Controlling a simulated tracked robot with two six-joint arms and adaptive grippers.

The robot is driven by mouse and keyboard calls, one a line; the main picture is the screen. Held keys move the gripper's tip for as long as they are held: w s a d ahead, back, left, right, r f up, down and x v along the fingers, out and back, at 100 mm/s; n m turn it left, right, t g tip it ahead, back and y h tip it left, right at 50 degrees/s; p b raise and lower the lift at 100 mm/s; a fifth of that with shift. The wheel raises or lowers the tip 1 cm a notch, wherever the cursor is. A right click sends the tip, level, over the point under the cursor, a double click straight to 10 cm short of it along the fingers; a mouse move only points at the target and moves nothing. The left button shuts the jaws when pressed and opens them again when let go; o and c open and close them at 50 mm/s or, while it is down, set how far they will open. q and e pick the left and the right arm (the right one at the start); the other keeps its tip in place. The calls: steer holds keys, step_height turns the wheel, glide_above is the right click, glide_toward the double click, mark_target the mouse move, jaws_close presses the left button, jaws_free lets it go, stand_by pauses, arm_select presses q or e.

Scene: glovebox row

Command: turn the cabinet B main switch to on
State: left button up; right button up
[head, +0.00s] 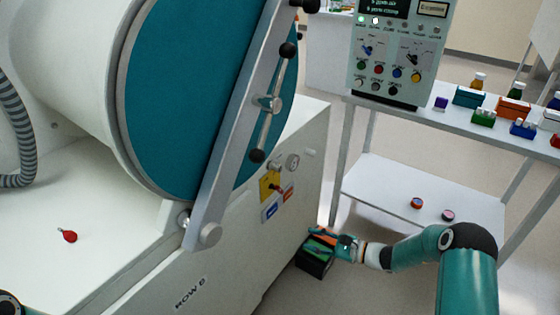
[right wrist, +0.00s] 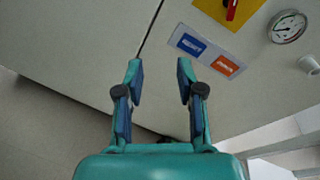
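The main switch is a red handle on a yellow plate (head: 270,186) on the white cabinet front. In the right wrist view the red handle (right wrist: 232,10) is cut by the top edge, on its yellow plate (right wrist: 212,8). A label strip with a blue field (right wrist: 190,43) and an orange field (right wrist: 224,65) sits beside it. My right gripper (right wrist: 160,72) is open and empty, facing the cabinet front. In the head view the right gripper (head: 322,239) is low and to the right of the switch, apart from it. My left gripper is not in view.
A round gauge (right wrist: 288,27) is beside the switch. A large teal round door (head: 190,90) with a slanted bar (head: 235,125) stands above. A dark box (head: 314,262) is behind my right gripper. A control panel (head: 395,60) and a shelf table (head: 420,195) stand at right.

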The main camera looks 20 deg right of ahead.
mark_target(282, 191)
steer(key=w+d+r+m+t+p, duration=0.1)
steer(key=w+d+r+t, duration=0.25)
steer(key=r, duration=0.25)
steer(key=shift+g, duration=0.25)
steer(key=x, duration=1)
steer(key=w+d+x, duration=0.1)
steer(key=x, duration=0.5)
steer(key=shift+w, duration=0.15)
steer(key=c, duration=0.7)
steer(key=shift+d, duration=0.15)
jaws_close()
